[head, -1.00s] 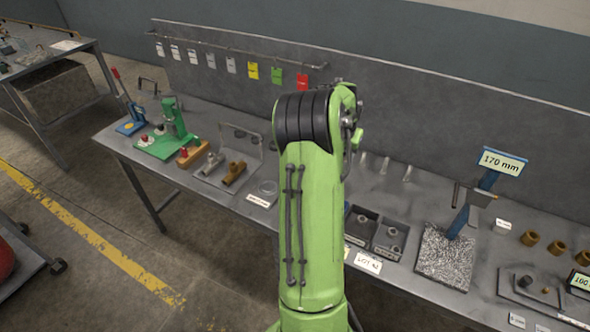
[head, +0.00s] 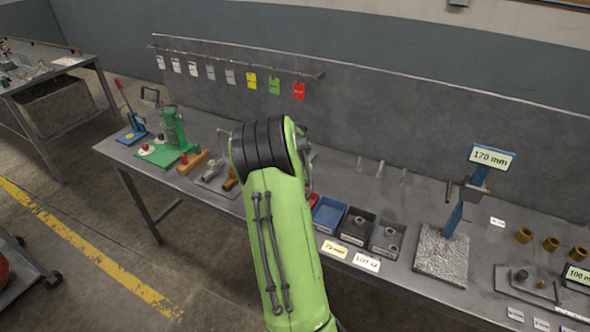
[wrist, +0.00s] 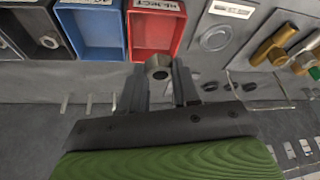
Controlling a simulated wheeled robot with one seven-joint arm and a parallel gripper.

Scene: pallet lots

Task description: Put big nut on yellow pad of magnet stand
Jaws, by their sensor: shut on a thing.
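My gripper (wrist: 160,80) is shut on a big grey metal nut (wrist: 158,67), held at the fingertips with its hole showing. In the wrist view the nut is in front of the red bin. In the head view my arm hides the gripper and the nut. At the far left of the bench stands a small blue stand (head: 132,136) with a red-tipped upright.
A green press (head: 172,130), an orange-brown block (head: 192,162) and brass fittings (wrist: 275,48) sit on the left part of the bench. A blue bin (head: 328,213) and dark bins are right of my arm. A 170 mm gauge stand (head: 466,205) is farther right.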

